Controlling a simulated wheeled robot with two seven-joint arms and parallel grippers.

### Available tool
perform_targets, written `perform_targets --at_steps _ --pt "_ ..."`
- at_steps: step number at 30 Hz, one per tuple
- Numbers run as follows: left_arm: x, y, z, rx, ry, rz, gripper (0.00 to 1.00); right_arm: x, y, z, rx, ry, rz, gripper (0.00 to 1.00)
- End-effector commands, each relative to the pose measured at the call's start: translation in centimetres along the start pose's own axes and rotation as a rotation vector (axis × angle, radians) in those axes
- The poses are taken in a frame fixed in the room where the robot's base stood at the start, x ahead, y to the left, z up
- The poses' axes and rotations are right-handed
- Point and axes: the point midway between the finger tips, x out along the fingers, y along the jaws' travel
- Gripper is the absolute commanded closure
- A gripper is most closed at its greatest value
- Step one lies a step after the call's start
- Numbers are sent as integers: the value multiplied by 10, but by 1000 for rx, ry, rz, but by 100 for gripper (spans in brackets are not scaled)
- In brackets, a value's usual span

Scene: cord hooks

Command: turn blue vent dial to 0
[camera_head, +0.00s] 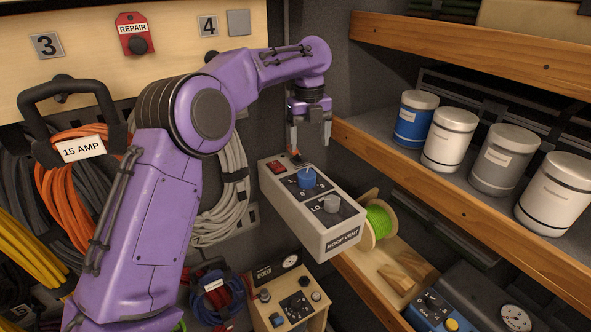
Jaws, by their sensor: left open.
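The blue vent dial (307,178) sits on the top face of the pale grey roof vent box (343,216), beside printed marks that include a 0. A smaller grey knob (331,203) is on the same face, nearer the labelled front end. A red switch (276,167) is at the box's far left corner. My left gripper (309,148) points down over the far end of the box, above and behind the blue dial. Its fingers are apart, with nothing seen between them. Which mark the dial points to is too small to tell. My right gripper is not in view.
Shelves on the right hold several cans (415,119). A green spool (380,221) stands right of the box. A wooden box with knobs (289,299) is below, and a blue panel (437,314) is lower right. Coiled cords (228,190) hang on the left wall.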

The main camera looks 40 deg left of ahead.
Motion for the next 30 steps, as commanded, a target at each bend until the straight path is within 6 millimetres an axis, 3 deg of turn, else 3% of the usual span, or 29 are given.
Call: perform_targets --at_steps 4,15,20,26,27,30 --pt "12 5 4 41 -16 26 19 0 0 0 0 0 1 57" --pt "87 7 5 35 -13 22 19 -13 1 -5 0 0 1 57" --pt "100 7 5 34 -14 19 19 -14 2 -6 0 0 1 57" --pt "102 7 5 34 -14 19 19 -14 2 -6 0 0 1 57" --pt "102 7 5 34 -14 19 22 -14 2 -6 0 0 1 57" --pt "101 7 5 33 -14 18 55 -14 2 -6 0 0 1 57"
